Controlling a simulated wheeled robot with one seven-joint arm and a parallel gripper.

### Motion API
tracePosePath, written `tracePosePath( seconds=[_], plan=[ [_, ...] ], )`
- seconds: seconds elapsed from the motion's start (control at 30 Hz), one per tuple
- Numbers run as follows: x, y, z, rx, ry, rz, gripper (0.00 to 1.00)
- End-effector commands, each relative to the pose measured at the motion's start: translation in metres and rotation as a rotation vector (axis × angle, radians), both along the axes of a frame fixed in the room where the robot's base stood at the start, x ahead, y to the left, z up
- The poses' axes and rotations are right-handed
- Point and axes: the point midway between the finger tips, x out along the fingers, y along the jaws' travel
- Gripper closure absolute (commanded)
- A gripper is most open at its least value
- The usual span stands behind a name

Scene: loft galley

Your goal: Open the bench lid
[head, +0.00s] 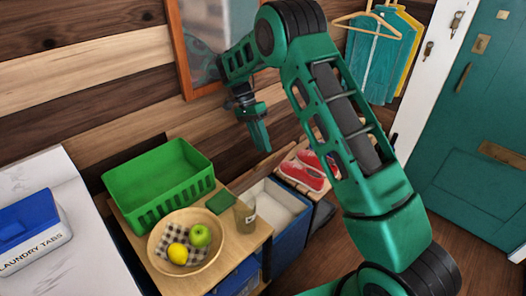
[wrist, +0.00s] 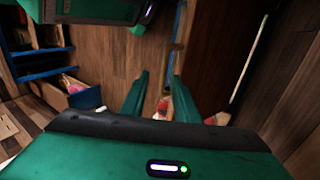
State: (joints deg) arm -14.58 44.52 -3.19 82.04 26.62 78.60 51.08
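My gripper (head: 262,143) hangs in the air in front of the plank wall, fingers pointing down, at the upper middle of the head view. In the wrist view its two green fingers (wrist: 158,85) stand apart with nothing held between them. I cannot clearly tell which surface is the bench lid. Below the gripper in the head view is a blue-sided box (head: 287,233) with a pale inside, open at the top. Beyond it, red shoes (head: 302,172) rest on a low wooden surface, partly behind my arm.
A wooden top (head: 228,262) carries a green basket (head: 160,182), a fruit bowl (head: 157,258) and a brownish cup (head: 245,214). A blue laundry tabs box (head: 30,228) stands on the white counter at left. Clothes (head: 376,62) hang near the teal door (head: 485,120).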

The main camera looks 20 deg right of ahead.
Motion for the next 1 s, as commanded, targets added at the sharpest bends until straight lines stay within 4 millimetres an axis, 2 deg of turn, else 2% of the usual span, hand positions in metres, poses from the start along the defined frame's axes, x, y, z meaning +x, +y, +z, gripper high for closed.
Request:
tracePosePath(
  seconds=[0.1,0.5,0.7,1.0],
  plan=[
    [-0.012,0.023,0.014,0.003,0.001,0.008,0.72],
    [-0.046,0.079,0.052,0.002,0.002,0.005,0.72],
    [-0.053,0.091,0.061,0.001,0.004,0.004,0.72],
    [-0.055,0.093,0.062,0.000,0.004,0.004,0.72]
  ],
)
